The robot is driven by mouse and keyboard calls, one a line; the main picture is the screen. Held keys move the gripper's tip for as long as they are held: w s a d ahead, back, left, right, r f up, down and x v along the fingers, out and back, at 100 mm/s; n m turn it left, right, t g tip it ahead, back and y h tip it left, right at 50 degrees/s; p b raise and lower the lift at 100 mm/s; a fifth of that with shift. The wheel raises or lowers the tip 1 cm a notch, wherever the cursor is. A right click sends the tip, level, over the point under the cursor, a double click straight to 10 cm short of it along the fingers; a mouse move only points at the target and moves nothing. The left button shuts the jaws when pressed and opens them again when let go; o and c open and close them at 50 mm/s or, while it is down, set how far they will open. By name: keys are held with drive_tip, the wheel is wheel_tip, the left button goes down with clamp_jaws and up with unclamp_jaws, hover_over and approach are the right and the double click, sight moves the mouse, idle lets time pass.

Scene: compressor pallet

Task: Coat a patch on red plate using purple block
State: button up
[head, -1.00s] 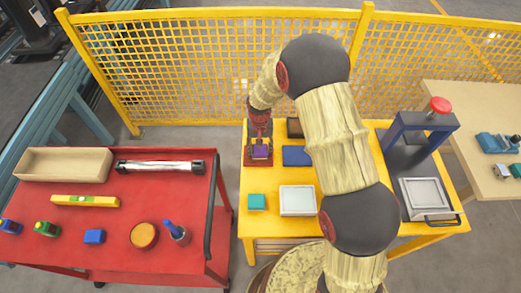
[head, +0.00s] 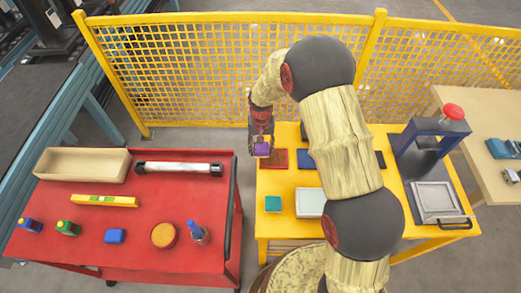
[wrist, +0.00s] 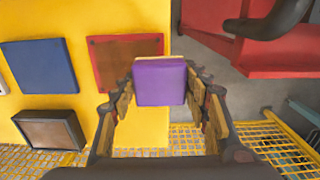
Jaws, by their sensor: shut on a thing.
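My gripper (head: 262,140) is shut on the purple block (head: 262,149) and holds it at the left edge of the yellow table. In the wrist view the purple block (wrist: 160,82) sits between the two fingers. The red plate (head: 278,160) lies on the table just right of the block in the head view. In the wrist view the red plate (wrist: 112,60) is brownish red, and the block hides its near right corner. The block's underside is hidden, so I cannot tell whether it touches anything.
A blue plate (head: 307,159) lies beside the red one. A teal block (head: 272,203) and a white tray (head: 309,203) are nearer. The red cart (head: 140,215) with several items is left, across a gap. A press (head: 430,150) stands right.

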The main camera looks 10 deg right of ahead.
drive_tip(key=shift+w+r, duration=0.15)
drive_tip(key=shift+r, duration=0.4)
drive_tip(key=shift+r+p, duration=1.2)
drive_tip(key=shift+r, duration=0.55)
